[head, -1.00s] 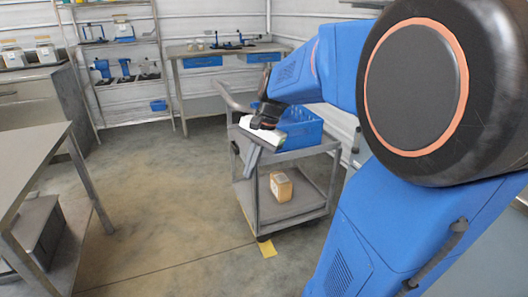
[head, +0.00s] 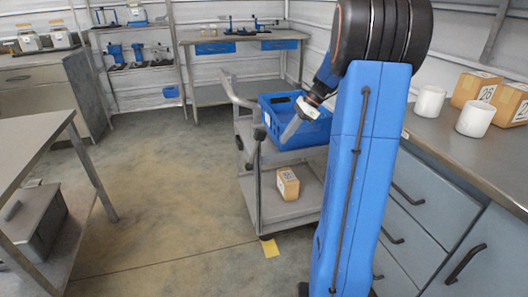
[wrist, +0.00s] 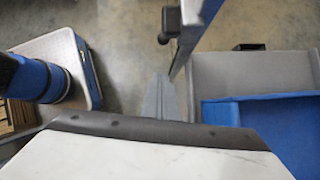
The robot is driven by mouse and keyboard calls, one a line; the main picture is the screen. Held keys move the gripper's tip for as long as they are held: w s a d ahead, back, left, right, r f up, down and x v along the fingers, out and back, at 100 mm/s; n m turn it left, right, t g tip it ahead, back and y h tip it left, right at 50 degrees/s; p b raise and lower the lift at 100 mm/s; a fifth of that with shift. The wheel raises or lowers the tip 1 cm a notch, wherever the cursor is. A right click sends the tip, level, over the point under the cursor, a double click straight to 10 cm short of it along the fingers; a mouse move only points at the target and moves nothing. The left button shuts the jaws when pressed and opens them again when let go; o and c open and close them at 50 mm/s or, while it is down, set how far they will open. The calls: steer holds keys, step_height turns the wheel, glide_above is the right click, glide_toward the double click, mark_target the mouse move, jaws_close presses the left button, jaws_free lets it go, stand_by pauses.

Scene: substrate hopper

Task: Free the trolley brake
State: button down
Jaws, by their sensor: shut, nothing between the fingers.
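The grey trolley (head: 262,208) stands in the middle of the head view with a blue crate (head: 310,133) on its top shelf. A short lever with a black knob (head: 260,133) sticks up at its near left corner. A black knob on a bar (wrist: 164,38) also shows at the top of the wrist view. My gripper (head: 291,129) is above the trolley top, right of the knob and apart from it, pointing down-left. In the wrist view its grey fingers (wrist: 165,97) are together and empty. The wheel near the yellow floor mark is mostly hidden.
A cardboard box (head: 287,184) sits on the trolley's lower shelf. A yellow mark (head: 269,249) lies on the floor by the trolley. A counter (head: 455,150) with white pots and boxes is at right. A table (head: 38,147) is at left; floor between is clear.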

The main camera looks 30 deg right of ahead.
mark_target(254, 152)
steer(key=shift+d, duration=0.1)
stand_by(0.3)
steer(key=w+a+f, duration=0.3)
steer(key=a+f, duration=0.4)
steer(key=a, duration=0.1)
steer(key=shift+w+a, duration=0.25)
steer(key=shift+w, duration=0.15)
steer(key=shift+a, duration=0.1)
stand_by(0.4)
